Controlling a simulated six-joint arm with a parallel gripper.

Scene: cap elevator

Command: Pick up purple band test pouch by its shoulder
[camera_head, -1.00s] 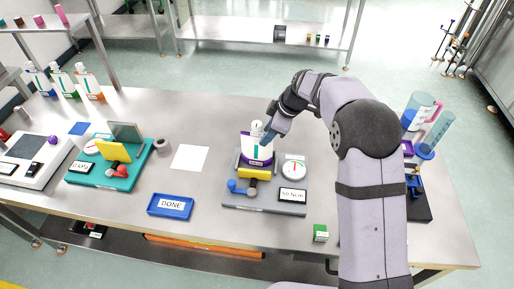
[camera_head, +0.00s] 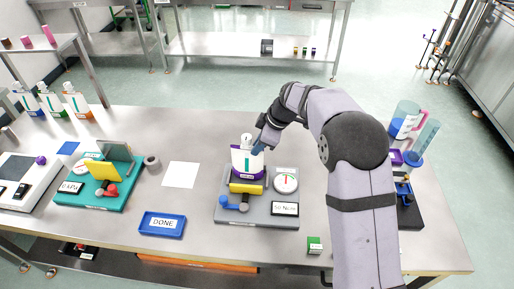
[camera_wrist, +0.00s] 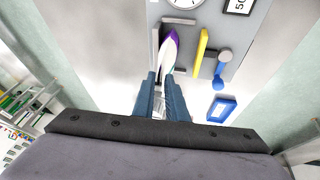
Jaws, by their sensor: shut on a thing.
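The purple band test pouch (camera_head: 247,162) is white with a purple band and a green stripe, and a white cap on top. It stands upright at the back of the grey 50 NCM station (camera_head: 230,214), behind a yellow block (camera_head: 246,187). My gripper (camera_head: 262,147) is at the pouch's upper right shoulder, shut on it. In the wrist view the pouch (camera_wrist: 170,48) is seen from above, edge-on, and its near end lies between my blue fingertips (camera_wrist: 162,78). The pouch's bottom is hidden behind the yellow block in the head view.
The grey station carries a dial (camera_head: 286,179) and a blue handle (camera_head: 232,205). A blue DONE tray (camera_head: 163,236) lies left of it, with a white sheet (camera_head: 181,175) behind. A teal station (camera_head: 95,200) stands further left. Clear cups (camera_head: 406,122) stand at right.

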